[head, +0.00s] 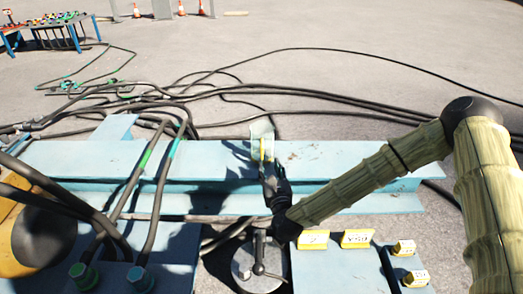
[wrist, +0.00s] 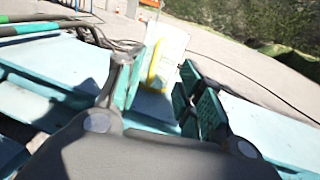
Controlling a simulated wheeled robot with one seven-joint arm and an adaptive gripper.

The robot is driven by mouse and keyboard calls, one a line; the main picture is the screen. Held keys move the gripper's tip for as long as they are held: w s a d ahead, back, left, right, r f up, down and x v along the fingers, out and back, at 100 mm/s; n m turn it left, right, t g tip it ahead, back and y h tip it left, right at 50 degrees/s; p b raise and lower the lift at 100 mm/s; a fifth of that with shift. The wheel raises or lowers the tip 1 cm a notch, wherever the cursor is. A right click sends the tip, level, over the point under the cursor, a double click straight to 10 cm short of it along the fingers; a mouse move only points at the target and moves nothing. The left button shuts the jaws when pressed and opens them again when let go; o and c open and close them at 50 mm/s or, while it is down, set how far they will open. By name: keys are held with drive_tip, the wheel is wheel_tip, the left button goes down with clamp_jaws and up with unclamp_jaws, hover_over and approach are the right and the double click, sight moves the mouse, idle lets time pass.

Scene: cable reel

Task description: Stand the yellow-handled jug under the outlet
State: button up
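The jug (head: 262,130) is pale and translucent, with a yellow handle facing my arm. In the head view it is upright on or just over the light-blue beam (head: 330,158). My gripper (head: 265,168) is at its near side, close to the handle. In the wrist view the jug (wrist: 168,50) is beyond the fingers, and its yellow handle (wrist: 155,66) shows in the gap between them. My gripper (wrist: 163,95) has its fingers wide apart, and neither pad visibly presses on the handle. The jug's base is partly hidden. I cannot make out the outlet for certain.
Black cables (head: 290,92) run across the ground behind the beam, and thick hoses cross its left end. A round grey fitting with a lever (head: 259,262) and yellow labelled blocks (head: 356,239) are in front. The beam's right part is clear.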

sight(262, 153)
drive_tip(key=shift+w+a+f+b, duration=0.4)
drive_tip(key=shift+w+b, duration=0.1)
drive_tip(key=shift+w, duration=1.4)
drive_tip(key=shift+w+a+f+b, duration=0.45)
drive_tip(key=shift+w+b, duration=0.1)
drive_tip(key=shift+w, duration=1.35)
drive_tip(key=shift+w+a+f+b, duration=0.4)
drive_tip(key=shift+w+b, duration=0.1)
drive_tip(key=shift+w, duration=1.4)
clamp_jaws()
